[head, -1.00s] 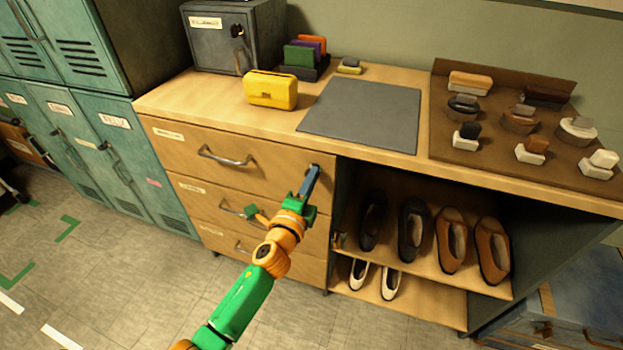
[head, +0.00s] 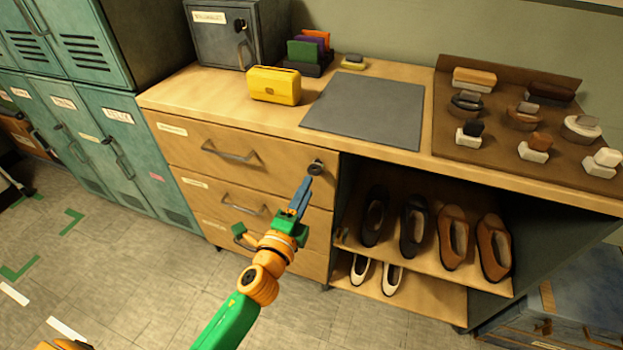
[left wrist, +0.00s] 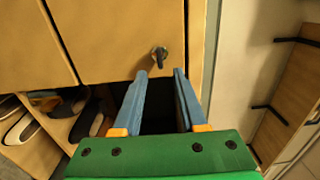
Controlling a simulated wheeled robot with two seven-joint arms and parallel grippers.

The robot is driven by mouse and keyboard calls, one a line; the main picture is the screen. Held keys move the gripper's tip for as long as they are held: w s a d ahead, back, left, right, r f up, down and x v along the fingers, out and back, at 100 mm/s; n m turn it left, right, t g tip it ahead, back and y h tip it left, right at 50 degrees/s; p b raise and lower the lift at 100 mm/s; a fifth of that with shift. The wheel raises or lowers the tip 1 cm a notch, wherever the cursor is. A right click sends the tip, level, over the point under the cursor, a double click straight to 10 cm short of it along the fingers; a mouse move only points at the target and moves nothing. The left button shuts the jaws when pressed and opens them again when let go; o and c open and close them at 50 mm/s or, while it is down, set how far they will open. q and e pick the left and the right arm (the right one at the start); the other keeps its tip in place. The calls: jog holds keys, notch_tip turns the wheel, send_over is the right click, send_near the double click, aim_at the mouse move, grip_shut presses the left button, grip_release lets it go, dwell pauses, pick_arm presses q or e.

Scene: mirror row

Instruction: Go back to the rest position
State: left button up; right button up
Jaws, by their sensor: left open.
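My left gripper (head: 301,193) is in front of the wooden drawer unit (head: 225,150), just below a dark round lock or knob (head: 315,168) on the top drawer. In the left wrist view its two blue fingers (left wrist: 160,73) are apart with nothing between them. The dark lock or knob (left wrist: 159,55) shows just beyond the fingertips, apart from them. The drawers look shut. My right gripper is not in view.
The counter carries a yellow box (head: 273,86), a grey mat (head: 368,110) and a brown board (head: 480,125) with several brushes. Shoes stand on open shelves (head: 420,285) to the right. Teal lockers (head: 115,150) stand left.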

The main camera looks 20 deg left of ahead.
pick_arm(q)
jog(key=shift+s, duration=0.6)
jog(key=s+a+f+n+g+p, duration=0.1)
jog(key=s+f+n+g+p, duration=0.4)
jog(key=s+f, duration=0.55)
jog(key=s+a+f+n+g+p, duration=0.1)
jog(key=s+f+n+g+p, duration=0.35)
jog(key=f, duration=0.95)
jog(key=s+f+n+g, duration=0.3)
jog(key=s, duration=0.8)
jog(key=s+a+f+n+g+p, duration=0.1)
jog(key=s+f+n+g, duration=0.2)
jog(key=s, duration=0.8)
jog(key=shift+s+a+n+g+y, duration=0.3)
jog(key=shift+s+n+g, duration=0.05)
jog(key=shift+g, duration=0.4)
jog(key=shift+o, duration=0.2)
